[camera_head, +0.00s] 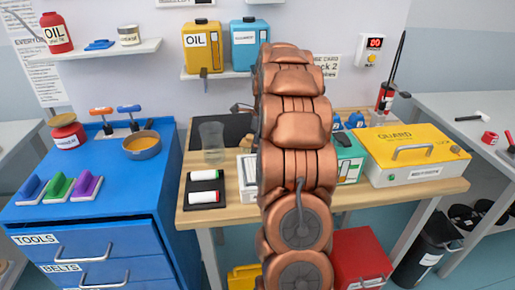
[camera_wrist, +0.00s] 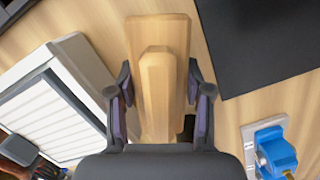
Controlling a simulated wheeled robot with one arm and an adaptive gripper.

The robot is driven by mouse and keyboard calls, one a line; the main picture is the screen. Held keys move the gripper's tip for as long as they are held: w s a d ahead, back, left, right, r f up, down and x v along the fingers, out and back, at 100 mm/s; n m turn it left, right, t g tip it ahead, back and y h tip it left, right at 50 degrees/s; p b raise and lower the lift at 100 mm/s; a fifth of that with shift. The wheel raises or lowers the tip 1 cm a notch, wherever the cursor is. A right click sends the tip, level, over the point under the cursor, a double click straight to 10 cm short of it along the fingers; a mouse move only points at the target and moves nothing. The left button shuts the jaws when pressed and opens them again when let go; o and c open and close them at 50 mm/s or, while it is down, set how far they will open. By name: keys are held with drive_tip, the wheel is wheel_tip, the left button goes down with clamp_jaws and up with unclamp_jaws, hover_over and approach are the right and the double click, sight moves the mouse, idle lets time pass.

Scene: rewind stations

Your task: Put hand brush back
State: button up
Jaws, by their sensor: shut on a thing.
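In the wrist view, the hand brush (camera_wrist: 160,60) shows as a light wooden block with a raised wooden grip along its middle. My gripper (camera_wrist: 160,105) has one dark finger on each side of it and is shut on it. The wooden table top lies beneath; I cannot tell whether the brush touches it. The bristles are not clearly seen. In the head view, my copper arm hides the gripper and the brush.
A white slatted box (camera_wrist: 45,110) is close on the left, a black mat (camera_wrist: 270,40) at upper right, and a blue item (camera_wrist: 278,153) on a pale plate at lower right. In the head view, the table also holds a yellow case (camera_head: 415,155), a grey cup (camera_head: 212,142) and a marker tray (camera_head: 205,188).

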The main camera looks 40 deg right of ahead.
drive_tip(key=shift+f, duration=0.75)
drive_tip(key=shift+f, duration=0.15)
drive_tip(key=o, duration=1.1)
drive_tip(key=r, duration=0.4)
drive_tip(key=s+r, duration=0.1)
drive_tip(key=r, duration=0.3)
drive_tip(key=d+r+b, duration=0.1)
drive_tip(key=r, duration=0.3)
drive_tip(key=shift+s+r, duration=0.1)
drive_tip(key=shift+s, duration=0.2)
drive_tip(key=shift+a, duration=0.15)
